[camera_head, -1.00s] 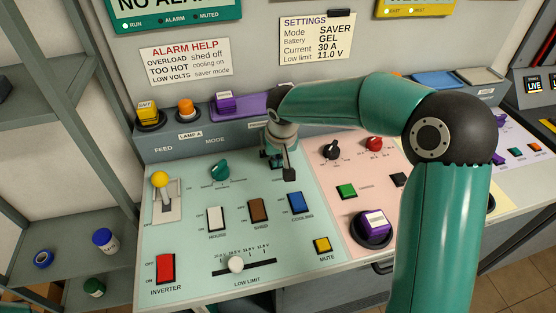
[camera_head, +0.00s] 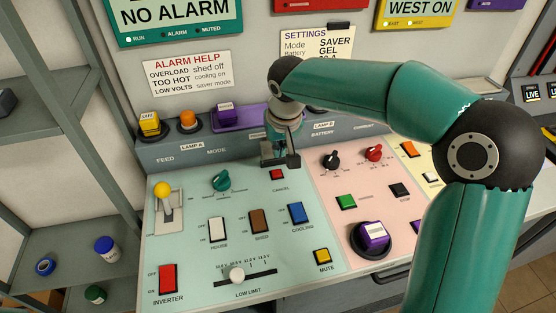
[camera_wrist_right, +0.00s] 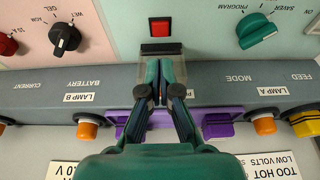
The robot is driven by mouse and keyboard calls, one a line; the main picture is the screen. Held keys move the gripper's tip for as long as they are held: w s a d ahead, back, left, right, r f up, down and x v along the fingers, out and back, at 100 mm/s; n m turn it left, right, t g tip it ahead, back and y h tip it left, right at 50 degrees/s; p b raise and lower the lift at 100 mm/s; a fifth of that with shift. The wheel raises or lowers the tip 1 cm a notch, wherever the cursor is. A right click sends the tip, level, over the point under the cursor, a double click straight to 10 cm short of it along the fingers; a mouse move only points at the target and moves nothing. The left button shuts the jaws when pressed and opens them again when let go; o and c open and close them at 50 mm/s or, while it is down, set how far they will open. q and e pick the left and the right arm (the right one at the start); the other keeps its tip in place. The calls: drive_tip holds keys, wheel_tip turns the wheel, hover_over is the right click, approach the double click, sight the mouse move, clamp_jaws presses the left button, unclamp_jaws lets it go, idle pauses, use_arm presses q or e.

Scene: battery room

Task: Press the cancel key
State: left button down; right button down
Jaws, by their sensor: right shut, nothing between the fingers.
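The cancel key (camera_head: 277,174) is a small red key on the pale green panel, with the label CANCEL below it. In the right wrist view the red key (camera_wrist_right: 160,27) sits just beyond my fingertips, with a clear gap from them. My right gripper (camera_head: 273,160) is shut and empty, pointing down above the panel just behind the key. In the right wrist view its closed fingers (camera_wrist_right: 160,68) show under a see-through cover near the key. My left gripper is not in view.
A green mode knob (camera_head: 221,181) and a blue cooling switch (camera_head: 298,213) are near the key. The raised ledge with a purple part (camera_head: 224,116) runs behind. A red knob (camera_head: 375,153) is on the pink panel to the right.

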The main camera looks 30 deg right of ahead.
drive_tip(key=v, duration=0.4)
drive_tip(key=shift+r, duration=0.15)
idle(0.7)
